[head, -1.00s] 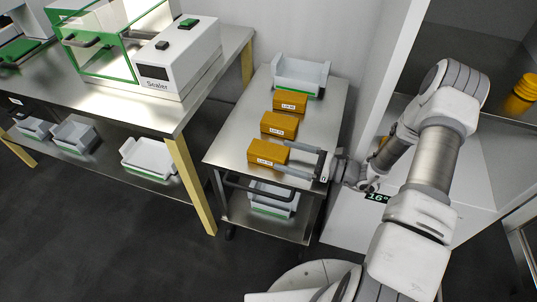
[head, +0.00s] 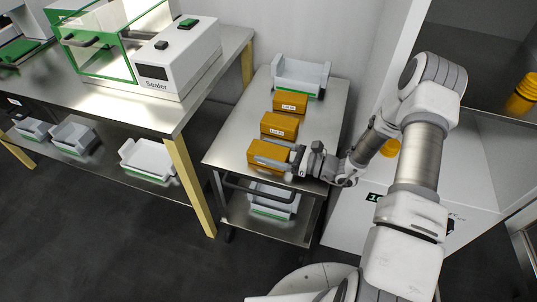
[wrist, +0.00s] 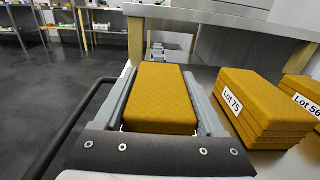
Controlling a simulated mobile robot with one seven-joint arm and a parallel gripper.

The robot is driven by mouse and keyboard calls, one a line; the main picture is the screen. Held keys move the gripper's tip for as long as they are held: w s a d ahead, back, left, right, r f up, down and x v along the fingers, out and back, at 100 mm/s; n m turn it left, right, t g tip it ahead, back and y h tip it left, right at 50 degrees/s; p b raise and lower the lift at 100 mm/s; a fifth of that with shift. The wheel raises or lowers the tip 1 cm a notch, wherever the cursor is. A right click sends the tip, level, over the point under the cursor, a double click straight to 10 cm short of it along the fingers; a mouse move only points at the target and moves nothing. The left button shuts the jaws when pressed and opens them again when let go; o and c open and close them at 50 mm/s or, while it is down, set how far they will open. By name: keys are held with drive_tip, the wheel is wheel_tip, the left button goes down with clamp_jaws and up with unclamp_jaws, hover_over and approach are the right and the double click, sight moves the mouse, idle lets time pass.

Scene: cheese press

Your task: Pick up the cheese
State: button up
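Three orange cheese blocks stand in a row on the steel cart. The nearest cheese (head: 266,159) is at the cart's front end, and it also shows in the wrist view (wrist: 160,95). My gripper (head: 272,156) reaches in from the right with one finger along each long side of this block. In the wrist view the fingers are apart, with narrow gaps beside the cheese, so they do not look closed on it. The block rests on the cart top. The middle cheese (head: 279,124), labelled Lot 75 in the wrist view (wrist: 262,105), and the far cheese (head: 290,101) stand behind it.
A grey tray (head: 300,76) stands at the cart's far end. The cart's dark handle (head: 255,192) runs along its front edge. A steel table (head: 120,100) with the sealer (head: 180,60) is at left. A white cabinet (head: 340,222) is at right.

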sight(270, 150)
clamp_jaws()
drive_tip(key=shift+r, duration=0.1)
drive_tip(key=shift+r+p, duration=0.3)
drive_tip(key=shift+r, duration=0.2)
drive_tip(key=r, duration=0.1)
drive_tip(key=r+p, duration=0.1)
drive_tip(key=r, duration=0.1)
drive_tip(key=shift+s+d+r+p, duration=0.1)
drive_tip(key=shift+d+r+p, duration=0.15)
drive_tip(key=shift+r+p, duration=0.15)
drive_tip(key=s+d+r+p, duration=0.3)
drive_tip(key=s+d+r, duration=0.35)
drive_tip(key=d, duration=0.25)
drive_tip(key=w+r+m+t+h+p, duration=0.3)
drive_tip(key=r+t+p, duration=0.1)
drive_tip(key=r+p, duration=0.4)
drive_tip(key=w+r+m+t+h+p, duration=0.3)
drive_tip(key=r+m+t+h+p, duration=0.1)
drive_tip(key=r+p, duration=0.4)
drive_tip(key=shift+w+r+h, duration=0.3)
drive_tip(key=shift+w+r, duration=0.05)
drive_tip(key=shift+r, duration=0.25)
